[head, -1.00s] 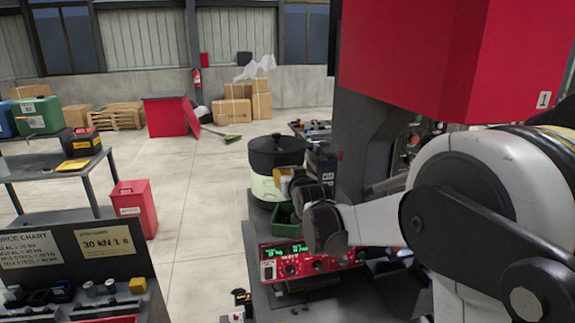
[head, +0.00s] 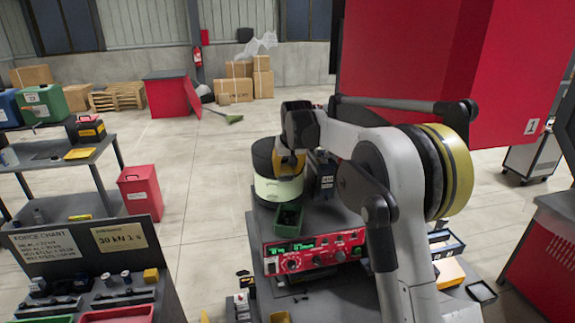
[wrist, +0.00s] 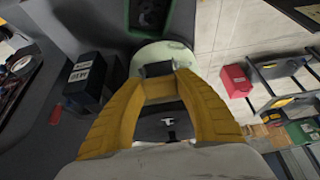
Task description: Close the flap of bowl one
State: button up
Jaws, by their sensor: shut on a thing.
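The bowl feeder stands at the far end of the grey bench, with a black bowl (head: 262,158) on a pale green base (head: 277,190). My gripper (head: 289,168) has yellow fingers and reaches down at the bowl's right side. In the wrist view the fingers converge on a small dark block (wrist: 157,69) at the edge of the pale green base (wrist: 170,50), and I am shut on it. I cannot tell whether this block is the flap. Part of the black bowl (wrist: 166,118) shows between the fingers.
A dark green bin (head: 288,219) stands on the bench just in front of the feeder. A red control box (head: 315,252) is nearer, and a black labelled box (head: 322,178) stands to the right. A large red housing (head: 430,75) overhangs at the right.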

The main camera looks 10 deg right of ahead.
jog(key=shift+w+g+p, duration=0.3)
jog(key=shift+g+p, duration=0.5)
jog(key=shift+g, duration=0.2)
jog(key=o, duration=1.2)
jog(key=shift+w+f, duration=0.1)
jog(key=v, duration=1.2)
